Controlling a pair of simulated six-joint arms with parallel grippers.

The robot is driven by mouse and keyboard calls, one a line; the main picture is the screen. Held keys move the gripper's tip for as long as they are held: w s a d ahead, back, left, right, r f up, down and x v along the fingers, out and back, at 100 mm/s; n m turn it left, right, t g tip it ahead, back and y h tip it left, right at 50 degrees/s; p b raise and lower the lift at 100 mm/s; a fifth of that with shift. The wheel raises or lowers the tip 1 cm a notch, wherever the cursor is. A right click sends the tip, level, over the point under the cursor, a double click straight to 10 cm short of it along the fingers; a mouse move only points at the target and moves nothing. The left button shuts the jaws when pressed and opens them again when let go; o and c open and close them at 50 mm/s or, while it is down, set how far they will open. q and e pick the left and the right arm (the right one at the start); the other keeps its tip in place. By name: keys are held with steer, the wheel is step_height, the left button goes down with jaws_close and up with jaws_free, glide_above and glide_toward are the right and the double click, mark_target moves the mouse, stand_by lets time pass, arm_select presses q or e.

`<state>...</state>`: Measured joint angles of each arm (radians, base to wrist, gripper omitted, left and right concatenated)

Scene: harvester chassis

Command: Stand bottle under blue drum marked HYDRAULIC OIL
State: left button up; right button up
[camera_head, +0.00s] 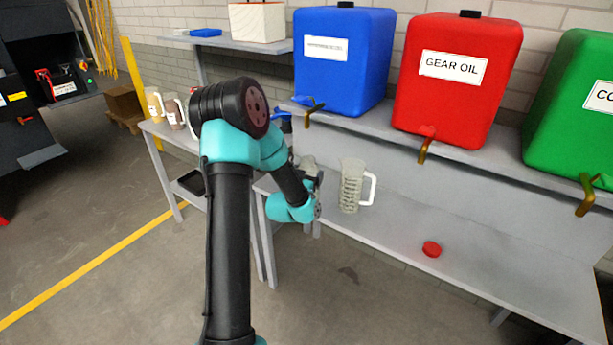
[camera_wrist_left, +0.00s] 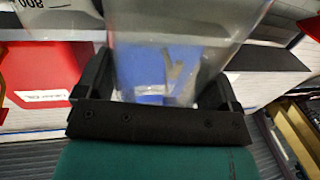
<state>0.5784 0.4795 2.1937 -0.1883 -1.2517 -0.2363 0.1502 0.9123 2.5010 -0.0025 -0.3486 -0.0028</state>
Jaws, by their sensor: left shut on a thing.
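The blue drum (camera_head: 343,50) stands on the upper shelf, its white label too small to read clearly, with a brass tap (camera_head: 315,110) at its lower front. My left gripper (camera_wrist_left: 157,84) is shut on a clear bottle (camera_wrist_left: 185,30), with one dark finger on each side of it; blue shows through its wall. In the head view a pale see-through part of the bottle (camera_head: 308,164) shows beside my wrist, below the blue drum's tap. My arm hides much of it, so I cannot tell whether its base touches the lower surface. My right gripper is not in view.
A clear jug with a white handle (camera_head: 351,186) stands close right of my left wrist. The red GEAR OIL drum (camera_head: 457,85) and a green drum (camera_head: 580,100) stand to the right. Bench space around the cap is clear.

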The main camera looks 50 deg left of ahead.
arm_select(q)
steer(key=w+a+f, duration=0.1)
steer(key=w+a, duration=0.8)
steer(key=a, duration=0.1)
steer(key=shift+a+f, duration=0.15)
steer(key=shift+a, duration=0.1)
steer(key=shift+w, duration=0.1)
steer(key=shift+w+a+f, duration=0.15)
steer(key=shift+f, duration=0.75)
steer(key=shift+w+a+f, duration=0.15)
steer(key=shift+f, duration=0.9)
steer(key=o, duration=0.8)
steer(key=shift+s+r, duration=0.1)
steer(key=shift+r, duration=0.1)
